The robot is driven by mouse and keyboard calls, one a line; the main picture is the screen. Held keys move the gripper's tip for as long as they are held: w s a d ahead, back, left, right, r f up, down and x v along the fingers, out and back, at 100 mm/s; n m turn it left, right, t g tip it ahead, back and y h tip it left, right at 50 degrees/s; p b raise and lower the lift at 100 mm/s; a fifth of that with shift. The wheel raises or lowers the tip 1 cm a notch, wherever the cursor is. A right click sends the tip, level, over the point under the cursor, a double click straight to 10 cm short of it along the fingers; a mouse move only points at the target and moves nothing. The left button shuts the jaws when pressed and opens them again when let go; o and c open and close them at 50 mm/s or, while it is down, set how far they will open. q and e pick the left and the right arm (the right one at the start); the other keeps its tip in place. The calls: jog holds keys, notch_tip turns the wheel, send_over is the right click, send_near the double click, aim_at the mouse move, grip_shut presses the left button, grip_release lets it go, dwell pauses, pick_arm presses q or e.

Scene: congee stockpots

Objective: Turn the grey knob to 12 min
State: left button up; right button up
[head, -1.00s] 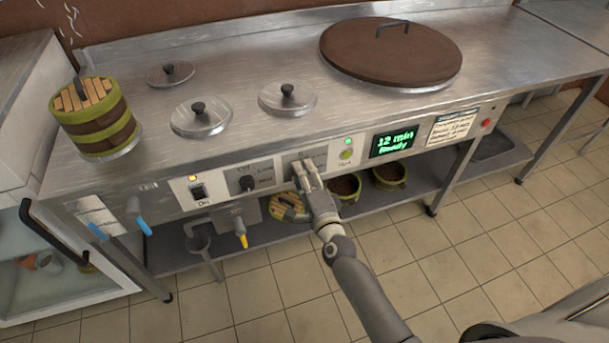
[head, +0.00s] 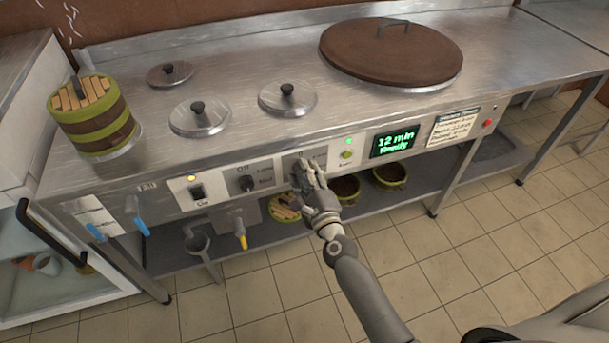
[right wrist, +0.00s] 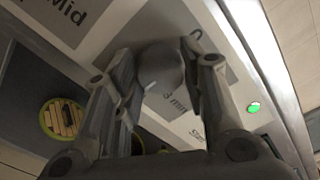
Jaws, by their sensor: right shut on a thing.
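The grey knob (right wrist: 160,68) shows in the right wrist view between the two fingers of my right gripper (right wrist: 166,72). The gripper is shut on it. A panel label by the knob reads "3 min". In the head view my right gripper (head: 307,174) is at the front panel and hides most of the knob. The green display (head: 394,141) right of it reads "12 min" with "Ready" below. My left gripper is not in view.
A black knob (head: 247,183) and a power switch (head: 198,192) sit left on the same panel.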

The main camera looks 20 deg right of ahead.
dwell(0.3)
jog(key=o, duration=1)
jog(key=s, duration=1.2)
jog(key=shift+d, duration=0.25)
